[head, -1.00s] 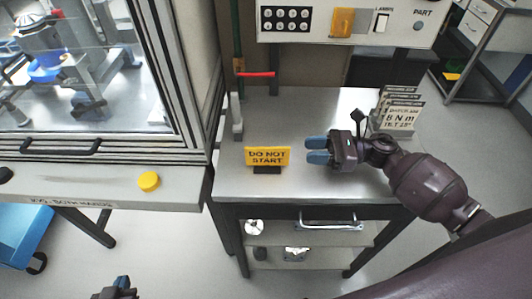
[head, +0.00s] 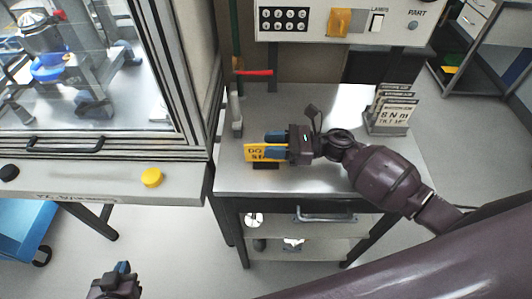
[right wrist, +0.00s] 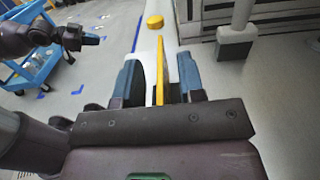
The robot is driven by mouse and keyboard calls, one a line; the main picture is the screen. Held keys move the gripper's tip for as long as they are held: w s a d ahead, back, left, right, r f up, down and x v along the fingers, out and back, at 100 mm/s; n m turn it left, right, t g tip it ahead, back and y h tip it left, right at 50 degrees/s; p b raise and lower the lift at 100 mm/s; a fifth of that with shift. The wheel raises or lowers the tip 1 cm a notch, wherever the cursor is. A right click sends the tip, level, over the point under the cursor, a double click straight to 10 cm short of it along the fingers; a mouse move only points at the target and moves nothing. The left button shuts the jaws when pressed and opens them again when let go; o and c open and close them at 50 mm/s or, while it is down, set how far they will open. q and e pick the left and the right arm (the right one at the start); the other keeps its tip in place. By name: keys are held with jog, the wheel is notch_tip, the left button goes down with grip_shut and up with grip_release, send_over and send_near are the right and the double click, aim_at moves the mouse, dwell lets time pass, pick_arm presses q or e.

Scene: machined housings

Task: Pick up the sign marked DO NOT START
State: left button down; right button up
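The yellow DO NOT START sign (head: 252,153) stands upright on its dark base near the left front of the metal bench top. My right gripper (head: 275,145) is at the sign, its blue fingers covering the right part of the lettering. In the right wrist view the sign (right wrist: 160,70) shows edge-on between the two spread fingers (right wrist: 160,82), with a gap to at least the left finger. My right gripper is open. My left gripper (head: 122,270) is low at the left, away from the bench; its finger opening is unclear.
A holder with several cards (head: 392,110) stands at the bench's right rear. A machine ledge with a yellow button (head: 152,177) lies left. Bench top (head: 320,103) behind the gripper is clear.

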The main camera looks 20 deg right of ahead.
grip_shut()
